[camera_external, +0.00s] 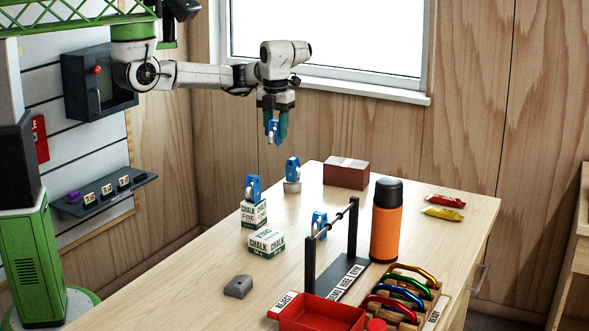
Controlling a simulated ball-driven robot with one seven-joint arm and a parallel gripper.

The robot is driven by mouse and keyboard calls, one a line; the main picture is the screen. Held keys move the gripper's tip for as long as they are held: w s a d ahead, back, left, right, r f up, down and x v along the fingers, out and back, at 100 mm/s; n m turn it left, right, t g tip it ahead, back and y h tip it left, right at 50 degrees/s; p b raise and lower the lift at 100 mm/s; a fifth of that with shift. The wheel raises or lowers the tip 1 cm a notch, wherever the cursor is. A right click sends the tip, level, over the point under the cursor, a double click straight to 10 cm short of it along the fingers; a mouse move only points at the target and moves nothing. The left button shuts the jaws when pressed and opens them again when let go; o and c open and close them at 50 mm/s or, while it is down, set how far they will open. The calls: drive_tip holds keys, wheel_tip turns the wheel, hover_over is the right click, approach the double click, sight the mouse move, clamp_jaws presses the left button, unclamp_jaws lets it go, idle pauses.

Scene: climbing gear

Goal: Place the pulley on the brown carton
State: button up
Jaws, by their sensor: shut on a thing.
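My gripper (276,115), with teal fingers pointing down, is shut on a blue pulley (273,132). It holds the pulley in the air above the far left edge of the table. The brown carton (346,174) stands at the back of the table, lower and to the right of my gripper, with a bare top. Similar blue pulleys stand elsewhere: one (253,186) on an upper chalk box, one (292,169) on a small pale block, and one (319,224) at the bar rack.
White-green chalk boxes (267,243) and a grey lump (238,287) are at the left. The black bar rack (310,262), orange flask (386,222), red tray (318,315) and carabiner holder (405,300) fill the front. Two wrapped bars (443,213) lie right of the carton.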

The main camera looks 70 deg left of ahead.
drive_tip(key=w+a+r, duration=0.4)
drive_tip(key=w+a, duration=0.1)
drive_tip(key=a, duration=0.1)
drive_tip(key=p, duration=0.2)
approach(336, 164)
drive_tip(key=shift+s+a+f, duration=0.15)
drive_tip(key=shift+s+a, duration=0.2)
drive_tip(key=shift+s, duration=0.1)
drive_tip(key=shift+w+f, duration=0.35)
drive_tip(key=shift+f, duration=0.15)
drive_tip(key=shift+w+d+f+p, duration=0.15)
drive_tip(key=shift+f+p, duration=0.65)
drive_tip(key=shift+f, duration=0.95)
drive_tip(key=shift+f, duration=0.1)
drive_tip(key=o, duration=1.1)
wheel_tip(336, 164, up, 12)
drive_tip(key=shift+r+b, duration=0.15)
drive_tip(key=shift+b, duration=0.9)
